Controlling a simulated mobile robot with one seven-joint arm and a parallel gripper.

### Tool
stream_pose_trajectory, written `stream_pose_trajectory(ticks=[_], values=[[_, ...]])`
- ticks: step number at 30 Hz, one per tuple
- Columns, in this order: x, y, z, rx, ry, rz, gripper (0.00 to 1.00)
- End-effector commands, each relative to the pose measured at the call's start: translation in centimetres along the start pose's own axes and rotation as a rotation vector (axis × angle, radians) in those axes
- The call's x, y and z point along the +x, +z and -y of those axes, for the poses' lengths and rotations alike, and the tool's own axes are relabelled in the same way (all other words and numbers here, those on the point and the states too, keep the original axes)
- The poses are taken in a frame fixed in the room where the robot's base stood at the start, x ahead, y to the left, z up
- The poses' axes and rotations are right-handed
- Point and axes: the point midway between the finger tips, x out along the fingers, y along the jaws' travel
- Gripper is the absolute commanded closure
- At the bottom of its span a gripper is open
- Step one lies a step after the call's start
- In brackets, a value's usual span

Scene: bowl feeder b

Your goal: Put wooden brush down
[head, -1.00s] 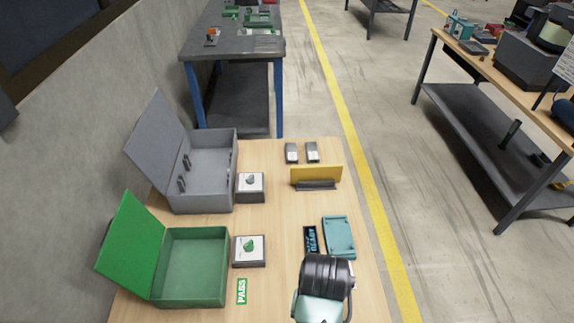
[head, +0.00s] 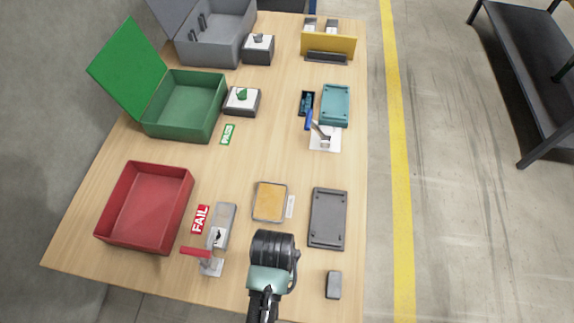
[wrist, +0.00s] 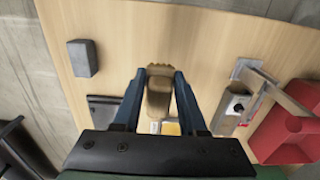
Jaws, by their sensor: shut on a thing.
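The wooden brush (wrist: 158,95) shows in the wrist view as a light brown block with a scalloped end. My gripper (wrist: 160,76) has its two blue fingers closed on the brush's sides, over the wooden table (wrist: 215,45). The gap between the brush and the tabletop cannot be told. In the head view my wrist covers both brush and fingers near the table's front, while the table's bare wood (head: 285,130) shows beyond.
A grey block (head: 333,285) and dark grey plate (head: 328,219) lie right of my wrist. A clamp with a red handle (head: 196,252) and a red bin (head: 147,207) are left. An orange-topped pad (head: 270,201) lies behind. Open green box (head: 183,105) stands farther back.

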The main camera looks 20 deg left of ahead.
Motion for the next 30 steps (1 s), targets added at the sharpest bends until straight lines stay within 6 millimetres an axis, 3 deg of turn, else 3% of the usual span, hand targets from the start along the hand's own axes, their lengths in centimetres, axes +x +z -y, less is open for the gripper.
stream_pose_trajectory(ticks=[3,15,29,30], values=[[2.5,0.0,0.0,0.001,0.000,0.003,1.00],[7.2,0.0,-0.1,0.003,0.000,0.002,1.00],[8.0,-0.1,-0.1,0.002,0.000,0.001,1.00],[7.9,-0.1,-0.1,0.003,-0.001,0.001,0.52]])
